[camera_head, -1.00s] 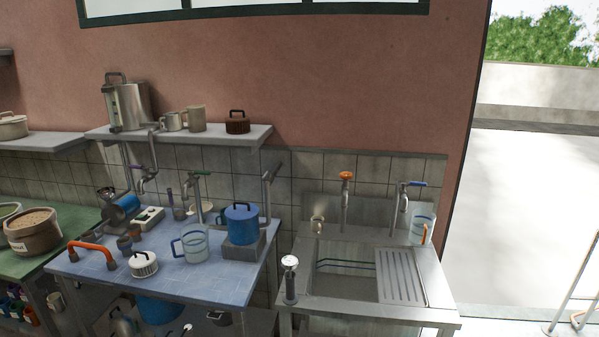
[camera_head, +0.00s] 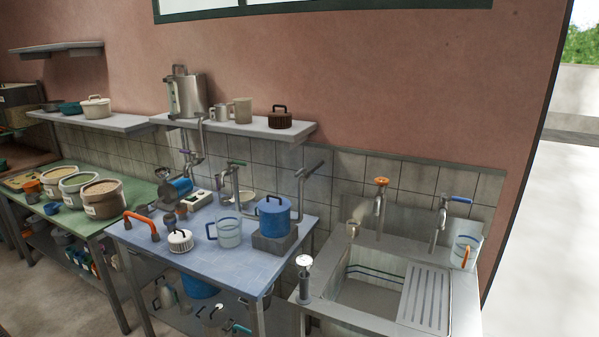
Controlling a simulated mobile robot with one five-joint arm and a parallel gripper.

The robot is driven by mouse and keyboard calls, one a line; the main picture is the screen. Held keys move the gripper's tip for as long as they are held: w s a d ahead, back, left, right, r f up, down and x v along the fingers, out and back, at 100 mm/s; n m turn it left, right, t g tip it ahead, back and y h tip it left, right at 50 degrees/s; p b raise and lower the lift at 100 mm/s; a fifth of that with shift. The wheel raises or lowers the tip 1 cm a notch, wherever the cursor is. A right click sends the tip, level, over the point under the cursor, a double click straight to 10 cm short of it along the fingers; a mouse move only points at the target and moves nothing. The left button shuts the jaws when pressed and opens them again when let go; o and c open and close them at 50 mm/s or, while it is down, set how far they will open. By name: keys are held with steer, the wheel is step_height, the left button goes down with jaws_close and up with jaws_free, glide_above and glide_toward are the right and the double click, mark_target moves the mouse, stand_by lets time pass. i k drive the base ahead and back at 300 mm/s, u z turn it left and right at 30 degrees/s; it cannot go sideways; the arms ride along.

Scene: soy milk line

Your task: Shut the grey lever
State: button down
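A grey lever (camera_head: 314,167) tops a grey upright pipe (camera_head: 300,198) at the back right of the blue-topped table, near the tiled wall. It slants up to the right. I cannot tell from this distance whether it is open or shut. A second grey tap (camera_head: 193,160) hangs on a pipe below the wall shelf, and its handle is too small to make out. I cannot tell which of these the task means. My gripper is not in view.
The blue-topped table (camera_head: 235,270) holds a blue lidded pot (camera_head: 273,213), a glass mug (camera_head: 229,232) and an orange handle (camera_head: 141,222). Right of it stands a steel sink (camera_head: 385,318) with a blue-levered tap (camera_head: 440,218). Floor (camera_head: 75,312) shows at lower left.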

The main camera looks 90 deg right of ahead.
mark_target(302, 170)
steer(key=z, duration=1.45)
steer(key=i, duration=0.7)
steer(key=z, duration=0.1)
